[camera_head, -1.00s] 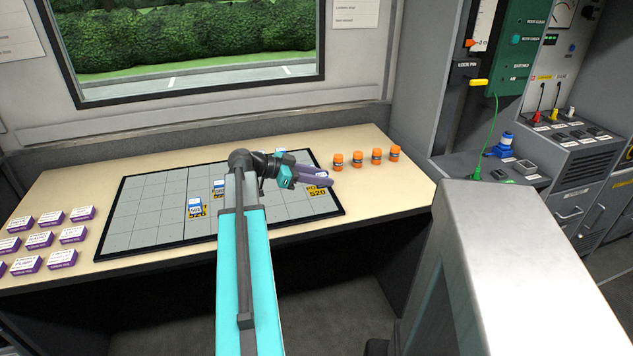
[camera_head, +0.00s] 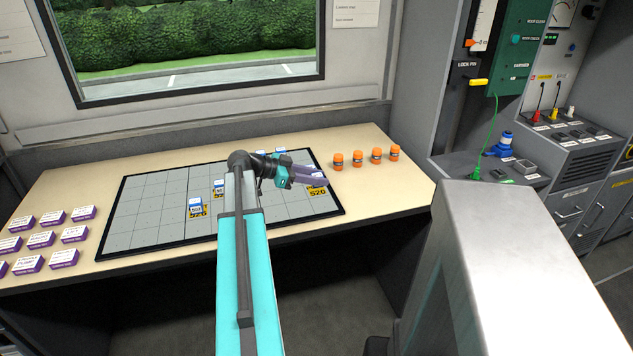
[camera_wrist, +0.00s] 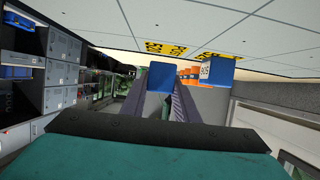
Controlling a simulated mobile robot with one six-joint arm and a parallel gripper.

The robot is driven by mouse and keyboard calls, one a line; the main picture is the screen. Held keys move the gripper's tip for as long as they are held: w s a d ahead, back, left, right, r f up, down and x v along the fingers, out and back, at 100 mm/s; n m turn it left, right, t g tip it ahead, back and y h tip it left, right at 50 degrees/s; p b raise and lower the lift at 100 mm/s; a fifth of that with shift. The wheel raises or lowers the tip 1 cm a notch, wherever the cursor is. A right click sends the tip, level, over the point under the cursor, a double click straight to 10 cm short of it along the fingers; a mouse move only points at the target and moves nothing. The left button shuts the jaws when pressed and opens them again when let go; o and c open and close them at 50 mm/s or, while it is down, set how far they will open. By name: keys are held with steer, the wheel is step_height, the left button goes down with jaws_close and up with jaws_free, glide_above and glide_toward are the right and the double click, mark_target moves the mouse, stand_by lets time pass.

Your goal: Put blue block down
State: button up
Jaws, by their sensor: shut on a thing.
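My gripper (camera_head: 318,177) is over the right part of the gridded board (camera_head: 145,215) on the table. In the wrist view, its jaws (camera_wrist: 161,98) are shut on a blue block (camera_wrist: 161,76). In the head view the held block is mostly hidden by the fingers, and I cannot tell whether it touches the board. Yellow number labels lie by the gripper, one reading 520 (camera_head: 318,192). Another blue block (camera_wrist: 217,70) with a white label stands right of the held one in the wrist view.
Blue-and-white blocks stand on the board, one at left centre (camera_head: 195,206) and one behind it (camera_head: 218,187). Several orange cylinders (camera_head: 357,159) stand right of the board. Purple-and-white boxes (camera_head: 53,218) fill the table's left end. The board's left half is largely clear.

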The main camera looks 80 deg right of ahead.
steer(key=shift+f, duration=0.85)
steer(key=shift+f, duration=0.1)
steer(key=o, duration=1)
steer(key=b+v, duration=0.1)
steer(key=v, duration=1.1)
